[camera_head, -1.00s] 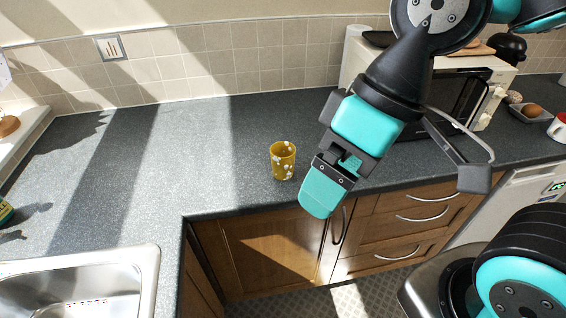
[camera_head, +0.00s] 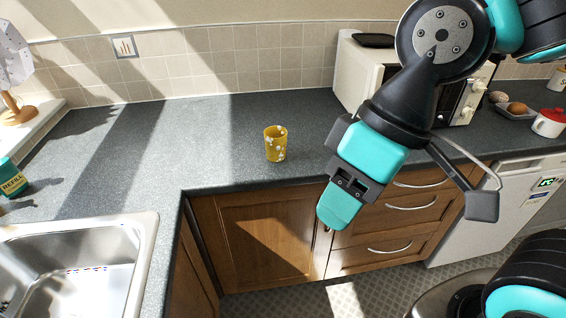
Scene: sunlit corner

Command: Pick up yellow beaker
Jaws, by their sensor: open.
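The yellow beaker (camera_head: 275,145) with white spots stands upright on the dark grey worktop (camera_head: 225,140), a little back from its front edge. My gripper (camera_head: 345,200) is to the right of the beaker and nearer to me, over the front edge of the worktop. It points downward and is apart from the beaker. It is open, and nothing shows in its grasp. My wrist and arm hide part of the worktop and the microwave on the right.
A microwave (camera_head: 357,78) stands at the back right, behind my arm. A steel sink (camera_head: 143,232) is at the lower left. A teal bottle (camera_head: 12,178) stands at the left edge. At the far right are a tray of eggs (camera_head: 517,109) and a red-lidded pot (camera_head: 549,122). Worktop around the beaker is clear.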

